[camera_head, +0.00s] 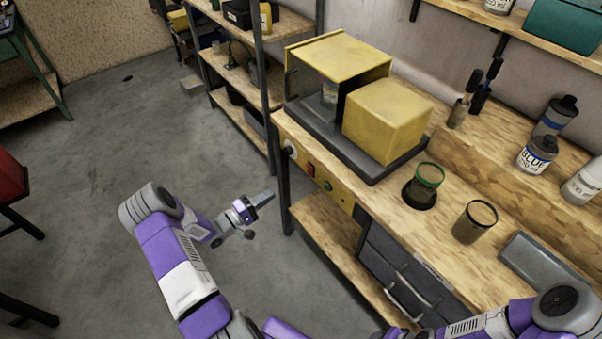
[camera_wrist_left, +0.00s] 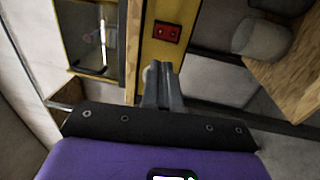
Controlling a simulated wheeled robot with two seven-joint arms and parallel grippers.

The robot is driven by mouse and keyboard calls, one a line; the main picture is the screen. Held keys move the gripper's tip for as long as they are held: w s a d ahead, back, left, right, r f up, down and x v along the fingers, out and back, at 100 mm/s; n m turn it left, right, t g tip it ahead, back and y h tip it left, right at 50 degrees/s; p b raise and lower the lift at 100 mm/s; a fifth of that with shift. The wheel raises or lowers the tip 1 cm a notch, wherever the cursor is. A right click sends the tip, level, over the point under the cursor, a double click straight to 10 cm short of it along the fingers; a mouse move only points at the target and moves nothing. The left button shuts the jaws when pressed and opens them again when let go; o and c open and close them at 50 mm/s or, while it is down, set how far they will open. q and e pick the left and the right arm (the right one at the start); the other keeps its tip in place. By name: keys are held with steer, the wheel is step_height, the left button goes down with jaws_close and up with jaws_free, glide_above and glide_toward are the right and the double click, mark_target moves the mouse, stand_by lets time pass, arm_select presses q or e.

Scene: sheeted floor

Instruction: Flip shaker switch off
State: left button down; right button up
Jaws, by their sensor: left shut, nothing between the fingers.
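The shaker (camera_head: 340,60) is a yellow box-like machine with an open door on a dark base, on the wooden bench. A red switch (camera_head: 311,169) sits on the yellow panel along the bench's front edge. In the left wrist view the red switch (camera_wrist_left: 167,32) lies just beyond the fingertips, with a visible gap in the picture. My left gripper (camera_head: 270,195) is shut and empty, in front of the panel and lower left of the switch. Its shut fingers also show in the left wrist view (camera_wrist_left: 160,72). My right arm enters at the lower right, but its gripper is out of view.
A green button (camera_head: 328,185) and a pale round knob (camera_head: 291,149) flank the switch. A green-rimmed cup (camera_head: 425,183) and a brown cup (camera_head: 475,221) stand on the bench. A metal shelf (camera_head: 240,85) stands behind.

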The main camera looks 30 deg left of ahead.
mark_target(308, 168)
stand_by(0.3)
arm_select(q)
steer(key=b+x, duration=0.2)
steer(key=x, duration=1.2)
steer(key=shift+d, duration=0.1)
